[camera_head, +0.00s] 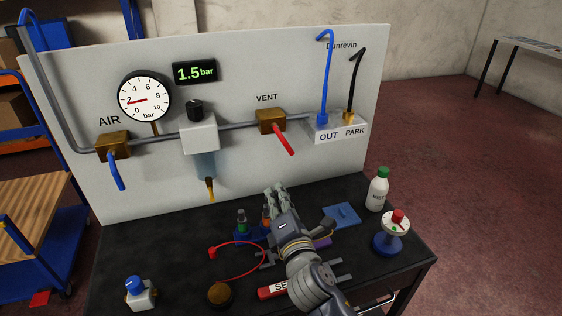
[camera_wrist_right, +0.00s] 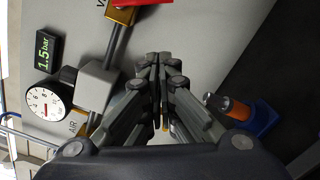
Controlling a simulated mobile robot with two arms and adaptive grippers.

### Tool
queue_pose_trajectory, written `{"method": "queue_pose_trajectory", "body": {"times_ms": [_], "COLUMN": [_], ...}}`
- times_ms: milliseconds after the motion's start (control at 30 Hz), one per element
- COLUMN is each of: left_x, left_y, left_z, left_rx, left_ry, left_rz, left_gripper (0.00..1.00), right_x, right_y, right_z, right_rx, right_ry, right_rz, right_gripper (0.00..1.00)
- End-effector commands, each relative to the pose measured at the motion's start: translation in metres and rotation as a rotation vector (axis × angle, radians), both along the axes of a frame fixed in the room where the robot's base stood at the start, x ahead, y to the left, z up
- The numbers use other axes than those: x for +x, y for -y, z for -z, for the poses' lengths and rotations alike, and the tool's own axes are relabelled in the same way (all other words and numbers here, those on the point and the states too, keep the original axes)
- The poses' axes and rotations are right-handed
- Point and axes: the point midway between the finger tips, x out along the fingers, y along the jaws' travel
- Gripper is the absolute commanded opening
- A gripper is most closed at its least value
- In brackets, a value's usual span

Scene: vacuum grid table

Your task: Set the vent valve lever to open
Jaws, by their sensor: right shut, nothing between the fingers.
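The vent valve (camera_head: 271,121) is a brass block on the grey pipe of the upright white panel, under the word VENT. Its red lever (camera_head: 284,140) slants down and to the right, across the pipe's line. The lever (camera_wrist_right: 130,2) shows only partly at the top edge of the right wrist view, beside the brass block (camera_wrist_right: 122,15). My right gripper (camera_head: 273,196) is below the lever, in front of the panel and above the black table, apart from the lever. Its fingers (camera_wrist_right: 161,62) are closed together and empty. My left gripper is not in view.
A blue AIR lever (camera_head: 117,172) hangs at the left. The digital display (camera_head: 194,72) reads 1.5 bar. A white bottle (camera_head: 377,192) and a blue-based dial (camera_head: 391,238) stand at the table's right. An orange cylinder (camera_wrist_right: 236,107) stands near my gripper. A red hose (camera_head: 232,243) lies on the table.

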Motion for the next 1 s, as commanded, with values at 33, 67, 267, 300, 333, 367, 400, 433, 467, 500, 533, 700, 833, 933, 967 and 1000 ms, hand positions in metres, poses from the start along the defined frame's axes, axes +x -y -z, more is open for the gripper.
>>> {"method": "queue_pose_trajectory", "body": {"times_ms": [33,67,267,300,333,367,400,433,467,500,533,700,833,933,967,1000], "left_x": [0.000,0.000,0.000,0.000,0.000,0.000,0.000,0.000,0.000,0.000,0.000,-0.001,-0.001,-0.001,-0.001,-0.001], "left_y": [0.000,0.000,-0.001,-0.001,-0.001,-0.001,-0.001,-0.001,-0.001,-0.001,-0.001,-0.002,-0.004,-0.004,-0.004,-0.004], "left_z": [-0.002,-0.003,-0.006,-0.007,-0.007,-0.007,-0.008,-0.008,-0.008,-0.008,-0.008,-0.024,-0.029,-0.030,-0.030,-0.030], "left_rx": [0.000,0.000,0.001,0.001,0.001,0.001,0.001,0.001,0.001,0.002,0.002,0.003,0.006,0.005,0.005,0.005], "left_ry": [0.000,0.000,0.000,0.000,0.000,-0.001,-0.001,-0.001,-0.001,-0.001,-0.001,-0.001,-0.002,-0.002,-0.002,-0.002], "left_rz": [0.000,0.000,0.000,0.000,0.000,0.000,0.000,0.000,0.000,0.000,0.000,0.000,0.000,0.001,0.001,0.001], "left_gripper": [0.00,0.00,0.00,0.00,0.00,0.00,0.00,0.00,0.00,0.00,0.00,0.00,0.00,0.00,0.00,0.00], "right_x": [0.007,0.011,0.044,0.050,0.055,0.059,0.066,0.070,0.075,0.080,0.084,0.097,0.103,0.105,0.105,0.105], "right_y": [-0.002,-0.003,-0.012,-0.014,-0.015,-0.017,-0.018,-0.019,-0.021,-0.022,-0.023,-0.006,0.003,0.006,0.006,0.007], "right_z": [-0.002,-0.003,-0.003,-0.003,-0.003,-0.003,-0.004,-0.003,-0.004,-0.003,-0.003,-0.017,-0.021,-0.022,-0.022,-0.022], "right_rx": [0.001,0.001,0.004,0.003,0.003,0.004,0.003,0.003,0.004,0.004,0.004,0.001,0.003,0.004,0.004,0.004], "right_ry": [0.001,0.001,-0.001,0.000,0.000,-0.001,-0.001,-0.001,0.000,-0.001,-0.001,0.000,-0.001,-0.001,-0.001,-0.001], "right_rz": [0.000,-0.001,0.000,-0.001,-0.001,0.000,0.000,0.000,0.000,0.000,0.000,0.000,-0.001,-0.001,-0.001,-0.001], "right_gripper": [0.00,0.00,0.00,0.00,0.00,0.00,0.00,0.00,0.00,0.00,0.00,0.00,0.00,0.00,0.00,0.00]}}
